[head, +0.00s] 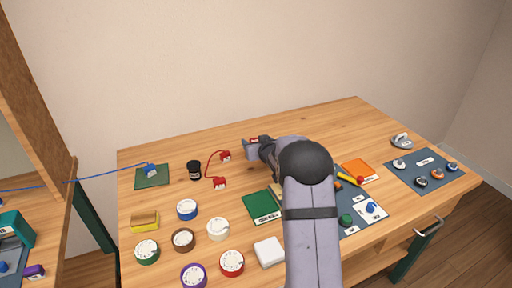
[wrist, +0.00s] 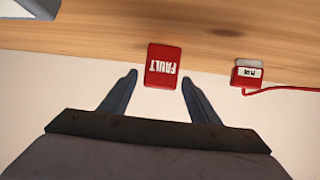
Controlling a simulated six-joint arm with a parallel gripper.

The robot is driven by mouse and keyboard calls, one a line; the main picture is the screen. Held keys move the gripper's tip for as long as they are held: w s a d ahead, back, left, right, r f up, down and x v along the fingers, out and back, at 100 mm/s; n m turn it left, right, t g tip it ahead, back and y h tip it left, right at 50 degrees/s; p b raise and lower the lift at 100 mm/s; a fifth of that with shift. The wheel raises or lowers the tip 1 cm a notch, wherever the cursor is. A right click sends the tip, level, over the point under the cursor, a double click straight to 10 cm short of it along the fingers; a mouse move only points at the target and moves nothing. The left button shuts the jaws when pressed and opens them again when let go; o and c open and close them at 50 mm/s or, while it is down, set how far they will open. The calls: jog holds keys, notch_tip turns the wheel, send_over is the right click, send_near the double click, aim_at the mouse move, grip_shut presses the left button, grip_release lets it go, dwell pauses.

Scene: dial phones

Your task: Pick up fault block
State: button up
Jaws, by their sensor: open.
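The fault block is a red block (wrist: 163,78) with white "FAULT" lettering, upside down in the wrist view. It lies between and just beyond the fingertips of my gripper (wrist: 160,76), which is open around its near end. I cannot tell whether the fingers touch it. In the head view, a small part of the red fault block (head: 254,140) shows at the tip of my gripper (head: 252,148), near the back edge of the table. My own arm hides part of the table's middle.
A red plug (wrist: 247,74) with a red cord lies right of the block in the wrist view. The table's back right (head: 330,120) is clear.

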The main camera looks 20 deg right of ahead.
aim_at(254, 139)
jog(key=shift+p+x, duration=0.35)
jog(key=shift+x, duration=1.75)
jog(key=shift+d, duration=0.1)
jog(key=shift+c, duration=0.3)
jog(key=c, duration=1.1)
jog(key=shift+r, duration=0.1)
notch_tip(254, 139, up, 10)
jog(key=p, duration=0.3)
